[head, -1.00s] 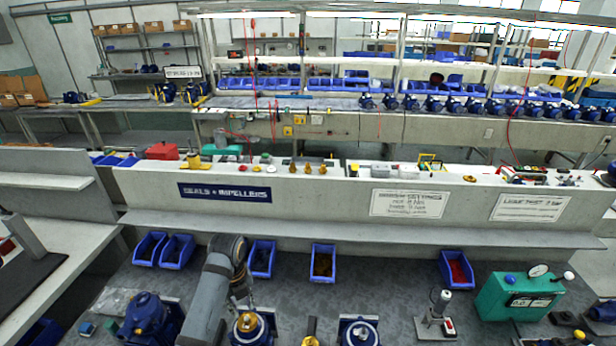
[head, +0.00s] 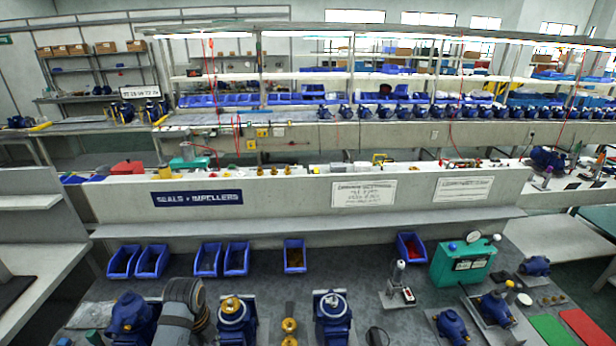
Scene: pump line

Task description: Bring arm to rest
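One of my arms shows at the bottom left of the head view, a grey and dark link standing between a blue pump on the left (head: 132,318) and a blue pump with a yellow ring (head: 237,316). Its gripper is not visible, so I cannot tell whether it holds anything. My other arm is out of the picture. A further blue pump (head: 332,314) stands right of the yellow-ringed one, with brass parts (head: 289,327) between them.
Blue bins (head: 206,260) line the back of the bench. A green tester (head: 464,262), a small stand with a switch (head: 399,284) and more blue pumps (head: 493,308) stand at right. A low wall (head: 300,202) closes the bench's rear. Green and red mats (head: 553,331) lie far right.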

